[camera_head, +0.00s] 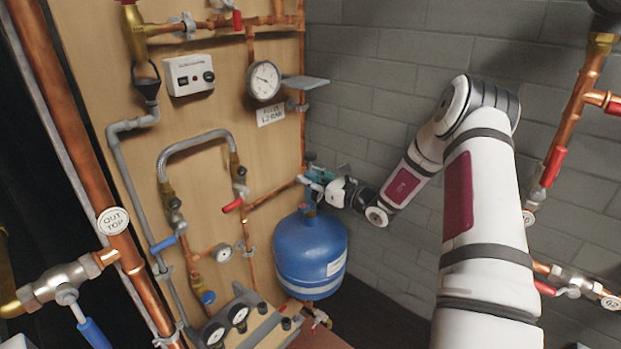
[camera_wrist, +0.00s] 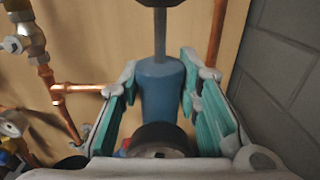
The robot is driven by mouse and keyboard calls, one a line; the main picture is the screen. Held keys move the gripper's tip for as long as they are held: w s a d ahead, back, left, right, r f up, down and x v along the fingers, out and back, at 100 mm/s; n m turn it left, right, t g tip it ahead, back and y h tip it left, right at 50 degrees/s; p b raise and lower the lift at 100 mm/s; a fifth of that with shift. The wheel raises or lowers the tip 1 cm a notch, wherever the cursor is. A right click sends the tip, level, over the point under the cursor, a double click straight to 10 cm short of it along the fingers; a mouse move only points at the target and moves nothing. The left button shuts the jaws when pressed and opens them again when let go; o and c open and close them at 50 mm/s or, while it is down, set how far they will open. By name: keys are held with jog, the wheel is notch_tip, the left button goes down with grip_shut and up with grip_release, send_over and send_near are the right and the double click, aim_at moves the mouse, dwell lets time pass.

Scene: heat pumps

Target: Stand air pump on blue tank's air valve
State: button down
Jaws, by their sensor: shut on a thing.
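The blue tank (camera_head: 310,258) is a rounded blue cylinder with a white label, beside the wooden panel in the head view. My gripper (camera_head: 316,180) is just above the tank's top, reaching in from the right. In the wrist view my gripper (camera_wrist: 160,75) has its teal-padded fingers shut around the air pump (camera_wrist: 160,95), a blue cylinder with a grey rod rising from it. The pump looks roughly upright. The tank's air valve is not clearly seen, and I cannot tell whether the pump's foot touches it.
The wooden panel (camera_head: 222,115) left of the tank carries copper pipes, a pressure gauge (camera_head: 264,81) and a grey shelf (camera_head: 304,82) above my gripper. A grey block wall (camera_head: 375,75) stands behind. In the wrist view, copper pipes (camera_wrist: 76,88) run close to the left finger.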

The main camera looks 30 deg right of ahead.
jog(key=shift+f+b, duration=0.35)
jog(key=shift+f, duration=0.45)
dwell(0.9)
jog(key=c, duration=1.2)
grip_release()
jog(key=shift+o, duration=0.5)
jog(key=shift+f, duration=0.15)
jog(key=shift+s, duration=0.1)
jog(key=p+v, duration=0.3)
jog(key=v, duration=0.5)
jog(key=shift+s+d, duration=0.1)
